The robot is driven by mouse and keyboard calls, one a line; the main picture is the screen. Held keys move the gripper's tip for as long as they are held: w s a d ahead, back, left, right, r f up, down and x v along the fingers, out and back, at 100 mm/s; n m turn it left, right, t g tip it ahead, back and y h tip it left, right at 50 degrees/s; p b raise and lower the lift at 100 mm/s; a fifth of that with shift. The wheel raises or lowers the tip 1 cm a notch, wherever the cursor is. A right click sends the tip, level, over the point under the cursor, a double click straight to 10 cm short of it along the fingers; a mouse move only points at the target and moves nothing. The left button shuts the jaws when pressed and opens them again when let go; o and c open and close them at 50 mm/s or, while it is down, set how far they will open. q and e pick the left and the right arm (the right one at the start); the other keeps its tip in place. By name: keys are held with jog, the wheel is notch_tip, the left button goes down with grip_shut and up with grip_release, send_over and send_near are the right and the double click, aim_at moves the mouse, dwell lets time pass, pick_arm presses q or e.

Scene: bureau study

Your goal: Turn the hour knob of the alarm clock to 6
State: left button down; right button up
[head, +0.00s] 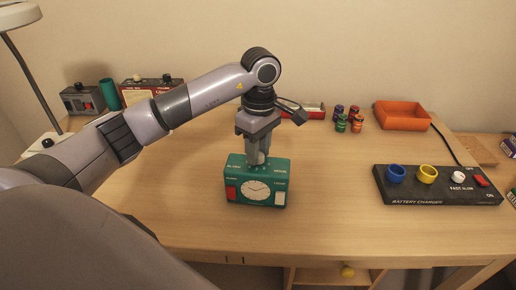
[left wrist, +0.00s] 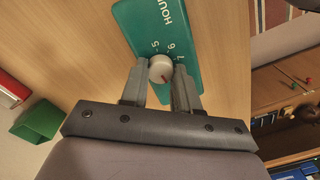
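The green alarm clock (head: 232,190) stands on the desk, with a white dial and a red panel on its front. My left gripper (head: 257,162) points straight down onto its top. In the left wrist view the white hour knob (left wrist: 161,69), with a red mark, sits between the fingertips of my left gripper (left wrist: 161,75). Both fingers appear to touch its sides. The numbers 5, 6 and 7 and the word HOUR show on the green top (left wrist: 150,18). The red mark lies on the knob's side away from the 6. My right gripper is not in view.
A battery charger (head: 410,199) with coloured rings lies at the right. An orange tray (head: 400,116) and several small coloured cylinders (head: 340,126) stand behind. A green cup (head: 110,94) and boxes are at the back left. The desk around the clock is clear.

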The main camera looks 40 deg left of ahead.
pick_arm(q)
jog(key=shift+n, duration=0.4)
jog(key=n, duration=0.5)
jog(key=shift+n+p, duration=0.3)
jog(key=shift+p, duration=0.1)
jog(key=n, duration=0.5)
jog(key=shift+s+p, duration=0.1)
jog(key=shift+p, duration=0.25)
jog(key=n+p, duration=0.1)
jog(key=n, duration=0.5)
jog(key=shift+n, duration=0.4)
jog(key=n+p, duration=0.1)
jog(key=n, duration=0.4)
jog(key=shift+d+n+t, duration=0.1)
jog(key=shift+n+t, duration=0.2)
jog(key=c, duration=0.8)
grip_release()
